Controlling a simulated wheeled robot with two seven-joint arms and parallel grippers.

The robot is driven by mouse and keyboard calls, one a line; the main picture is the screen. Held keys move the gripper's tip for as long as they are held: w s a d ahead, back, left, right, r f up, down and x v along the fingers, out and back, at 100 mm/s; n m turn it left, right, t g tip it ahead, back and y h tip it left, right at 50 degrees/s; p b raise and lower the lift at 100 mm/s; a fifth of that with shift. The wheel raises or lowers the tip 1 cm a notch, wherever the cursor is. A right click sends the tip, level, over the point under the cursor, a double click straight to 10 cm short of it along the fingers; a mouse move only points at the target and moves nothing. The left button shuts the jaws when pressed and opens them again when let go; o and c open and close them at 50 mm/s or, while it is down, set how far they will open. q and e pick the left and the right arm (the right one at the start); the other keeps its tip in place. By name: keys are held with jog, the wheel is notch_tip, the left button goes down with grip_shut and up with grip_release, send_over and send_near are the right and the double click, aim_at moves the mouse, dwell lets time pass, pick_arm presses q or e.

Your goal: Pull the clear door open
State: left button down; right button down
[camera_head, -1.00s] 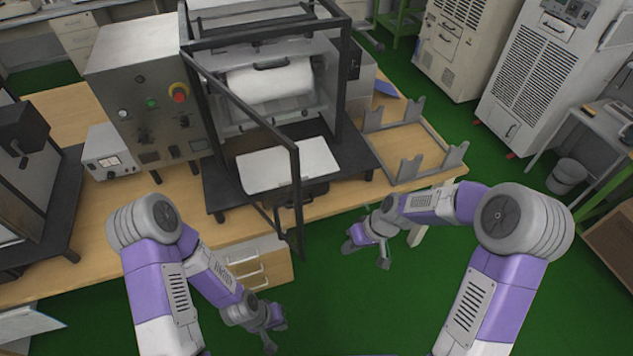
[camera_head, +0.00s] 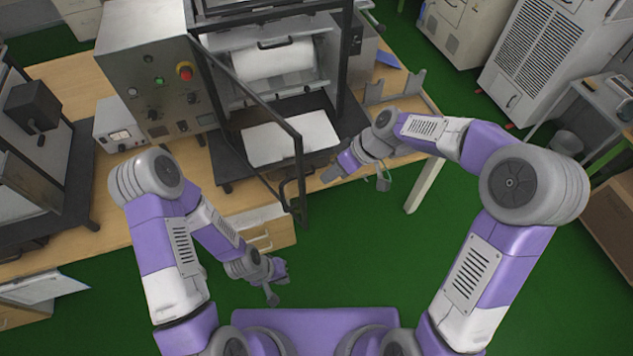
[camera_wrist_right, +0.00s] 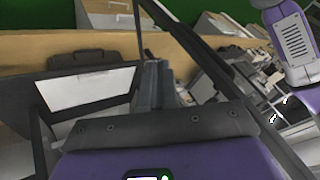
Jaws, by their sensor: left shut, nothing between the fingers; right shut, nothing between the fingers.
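The clear door (camera_head: 299,160) is a dark-framed see-through panel on the front of the test machine (camera_head: 285,62). It stands partly open, hinged at the machine's left side, with its free edge jutting toward me. My right gripper (camera_head: 330,174) is shut and empty, just right of the free edge; in the head view a small gap shows between them. In the right wrist view the shut fingers (camera_wrist_right: 154,84) point past a dark bar, apparently door frame (camera_wrist_right: 190,60). My left gripper (camera_head: 281,270) is shut and empty, below the door in front of the bench drawers.
A white plate (camera_head: 290,138) lies inside the machine behind the door. A control box (camera_head: 155,70) with a red button stands left of it. The wooden bench (camera_head: 60,238) edge runs below the machine. The green floor (camera_head: 350,250) in front is clear.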

jog(key=s+a, duration=0.1)
jog(key=a, duration=0.1)
jog(key=s+a+p, duration=0.1)
jog(key=shift+s+a+f, duration=0.3)
jog(key=shift+f, duration=0.05)
